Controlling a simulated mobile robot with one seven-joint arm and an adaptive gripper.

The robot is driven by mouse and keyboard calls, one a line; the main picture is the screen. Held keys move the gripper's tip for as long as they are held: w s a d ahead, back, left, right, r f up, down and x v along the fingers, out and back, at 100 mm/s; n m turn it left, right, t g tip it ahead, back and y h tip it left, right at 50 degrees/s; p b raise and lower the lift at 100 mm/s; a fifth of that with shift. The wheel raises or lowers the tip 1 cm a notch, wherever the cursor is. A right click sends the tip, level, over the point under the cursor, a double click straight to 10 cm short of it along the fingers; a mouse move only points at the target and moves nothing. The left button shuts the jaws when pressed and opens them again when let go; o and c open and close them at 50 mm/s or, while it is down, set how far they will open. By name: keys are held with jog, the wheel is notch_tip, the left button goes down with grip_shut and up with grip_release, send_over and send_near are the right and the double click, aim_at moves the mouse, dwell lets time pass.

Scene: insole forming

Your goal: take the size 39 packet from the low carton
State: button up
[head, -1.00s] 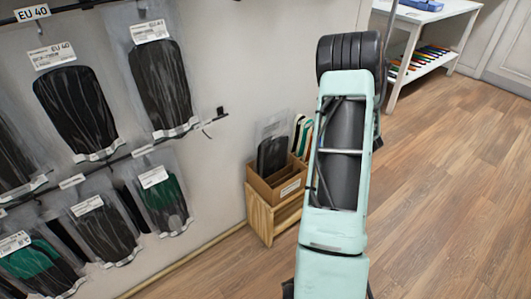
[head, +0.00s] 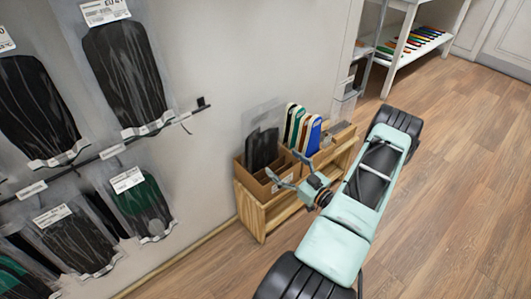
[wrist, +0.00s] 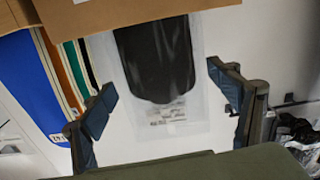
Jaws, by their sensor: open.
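A clear packet with a black insole shape (head: 263,146) stands upright in the low carton (head: 255,180) beside the wall. It also shows in the wrist view (wrist: 155,60), with a white label whose print is too small to read. The carton's cardboard edge (wrist: 110,14) runs across the top of that view. My gripper (head: 287,167) is open in front of the carton. In the wrist view its two fingers (wrist: 160,98) are spread on either side of the packet, apparently empty. I cannot tell how deep the packet is between them.
The carton stands on a low wooden stand (head: 255,215). Blue, green and white insole boards (head: 306,135) stand in the box to its right. Hanging packets (head: 125,75) and a protruding hook rail (head: 188,112) line the left wall. The wooden floor (head: 460,180) at right is clear.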

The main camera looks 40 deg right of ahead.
aim_at(269, 149)
jog(key=w+b, duration=0.2)
jog(key=w, duration=0.5)
jog(key=shift+w, duration=0.25)
jog(key=shift+r, duration=0.1)
jog(key=c, duration=1.3)
